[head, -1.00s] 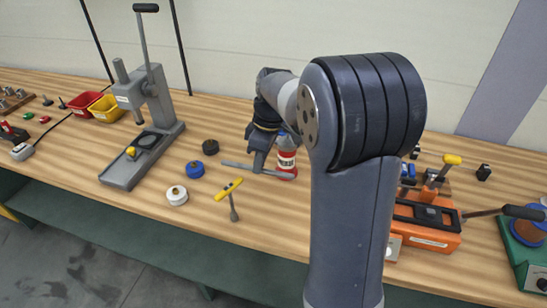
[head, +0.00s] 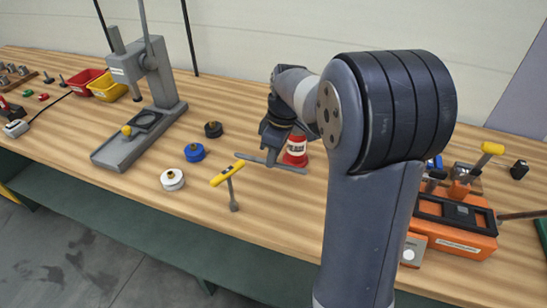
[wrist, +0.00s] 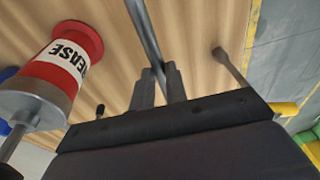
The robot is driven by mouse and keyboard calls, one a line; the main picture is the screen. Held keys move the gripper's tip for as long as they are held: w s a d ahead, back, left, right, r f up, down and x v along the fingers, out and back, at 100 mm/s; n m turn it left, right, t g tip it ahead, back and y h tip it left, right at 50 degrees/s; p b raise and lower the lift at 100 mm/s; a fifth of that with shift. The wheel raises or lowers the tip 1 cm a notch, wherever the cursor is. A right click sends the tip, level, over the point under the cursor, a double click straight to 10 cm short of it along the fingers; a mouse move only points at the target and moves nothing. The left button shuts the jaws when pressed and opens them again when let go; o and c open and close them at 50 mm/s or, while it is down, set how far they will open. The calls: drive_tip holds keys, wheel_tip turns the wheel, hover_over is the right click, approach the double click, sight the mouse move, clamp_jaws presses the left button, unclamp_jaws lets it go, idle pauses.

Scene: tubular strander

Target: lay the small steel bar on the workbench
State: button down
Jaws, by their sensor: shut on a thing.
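The small steel bar (head: 248,157) is a thin grey rod, held crosswise in my gripper (head: 270,156) above or on the workbench (head: 120,200). In the wrist view my gripper's fingers (wrist: 160,82) are closed about the bar (wrist: 145,30), which runs away from them toward the top edge. The workbench has a striped light wood top. It also fills much of the wrist view (wrist: 200,20). I cannot tell whether the bar touches the bench top.
A red grease can (head: 295,150) stands close behind the bar. A yellow-handled T tool (head: 228,175) is close to its left end. Blue (head: 194,152), black (head: 213,129) and white (head: 172,179) round pieces and a grey press (head: 150,120) stand left. An orange device (head: 455,225) is right.

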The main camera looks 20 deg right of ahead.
sight(276, 166)
drive_tip(key=shift+s, duration=0.1)
idle(0.3)
drive_tip(key=shift+s+d+b, duration=0.1)
drive_tip(key=shift+b, duration=0.4)
drive_tip(key=shift+f+b, duration=2.1)
drive_tip(key=shift+f, duration=1.25)
drive_tip(key=c, duration=1.3)
unclamp_jaws()
drive_tip(key=shift+c, duration=0.2)
drive_tip(key=shift+r, duration=0.1)
drive_tip(key=r, duration=0.3)
drive_tip(key=d+r, duration=0.1)
drive_tip(key=r, duration=0.3)
drive_tip(key=r+p, duration=0.1)
drive_tip(key=r, duration=0.2)
drive_tip(key=shift+s+d+r, duration=0.25)
drive_tip(key=shift+s+r, duration=0.05)
drive_tip(key=shift+s, duration=0.05)
